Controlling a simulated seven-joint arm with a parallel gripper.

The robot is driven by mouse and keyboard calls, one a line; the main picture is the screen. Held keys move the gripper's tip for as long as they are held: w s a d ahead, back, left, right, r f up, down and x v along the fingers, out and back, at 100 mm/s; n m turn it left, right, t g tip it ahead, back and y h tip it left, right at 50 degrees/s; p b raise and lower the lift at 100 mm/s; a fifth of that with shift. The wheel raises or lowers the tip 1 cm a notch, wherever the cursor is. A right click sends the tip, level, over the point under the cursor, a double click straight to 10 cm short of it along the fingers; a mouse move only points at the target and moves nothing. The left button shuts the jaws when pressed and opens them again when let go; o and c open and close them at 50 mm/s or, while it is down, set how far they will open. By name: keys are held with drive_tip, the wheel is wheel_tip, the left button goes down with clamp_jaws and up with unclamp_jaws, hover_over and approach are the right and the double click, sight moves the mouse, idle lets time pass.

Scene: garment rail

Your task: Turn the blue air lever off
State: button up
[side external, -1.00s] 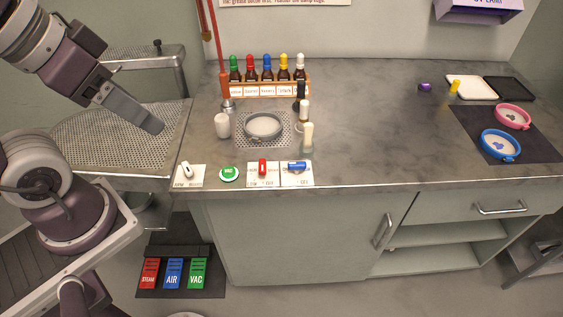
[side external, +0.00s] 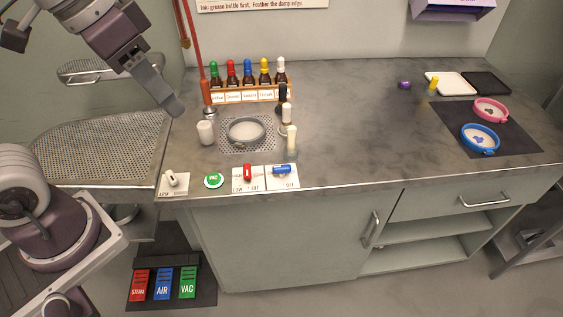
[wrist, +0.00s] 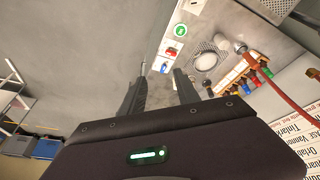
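The blue air lever (side external: 282,170) lies sideways on a white plate at the counter's front edge, at the right end of a row of controls. It also shows small in the wrist view (wrist: 164,67), between my fingers and beyond their tips. My gripper (side external: 174,104) is held high at the upper left, well away from the lever and touching nothing. In the wrist view its two fingers (wrist: 159,80) stand apart with nothing between them.
Beside the blue lever are a red lever (side external: 247,173), a green VAC button (side external: 214,181) and a white switch (side external: 172,179). Behind stand a round grey dish (side external: 246,131), white-capped bottles and a bottle rack (side external: 250,95). A red hose (side external: 190,40) hangs near my gripper. The counter's middle right is clear.

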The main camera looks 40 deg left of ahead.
drive_tip(key=w+d+f+m+g, duration=0.1)
drive_tip(key=w+d+f+m, duration=0.1)
drive_tip(key=w, duration=0.4)
drive_tip(key=m+g+y, duration=0.2)
drive_tip(key=m+g, duration=0.1)
drive_tip(key=m, duration=0.2)
hover_over(282, 166)
wheel_tip(282, 166, down, 16)
drive_tip(key=shift+s+f, duration=0.1)
drive_tip(key=shift+f, duration=0.05)
wheel_tip(282, 166, down, 7)
drive_tip(key=shift+r, duration=0.15)
drive_tip(key=shift+f, duration=0.4)
drive_tip(key=shift+c, duration=0.2)
clamp_jaws()
